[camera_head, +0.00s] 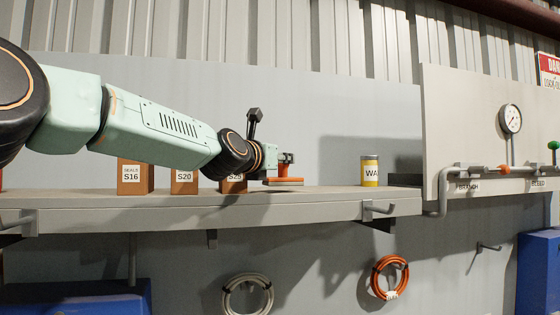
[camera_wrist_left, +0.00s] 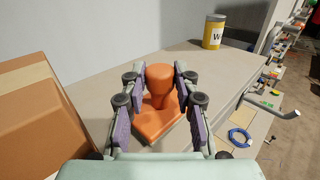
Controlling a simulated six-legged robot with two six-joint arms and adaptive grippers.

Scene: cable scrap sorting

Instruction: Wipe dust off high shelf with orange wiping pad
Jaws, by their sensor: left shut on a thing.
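The orange wiping pad (camera_wrist_left: 158,122) has a flat base and a rounded knob on top. My left gripper (camera_wrist_left: 160,90) is shut on its knob in the left wrist view. In the head view my left gripper (camera_head: 285,165) holds the pad (camera_head: 284,181) level, low over the grey high shelf (camera_head: 320,202). I cannot tell whether the pad touches the shelf. I cannot make out dust on the shelf. My right gripper is not in view.
Cardboard boxes S16 (camera_head: 135,178), S20 (camera_head: 184,183) and a partly hidden third (camera_head: 233,186) stand left of the pad. A yellow-and-grey can (camera_head: 370,171) stands to its right, with bare shelf between. A pipe panel with a gauge (camera_head: 510,119) is farther right.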

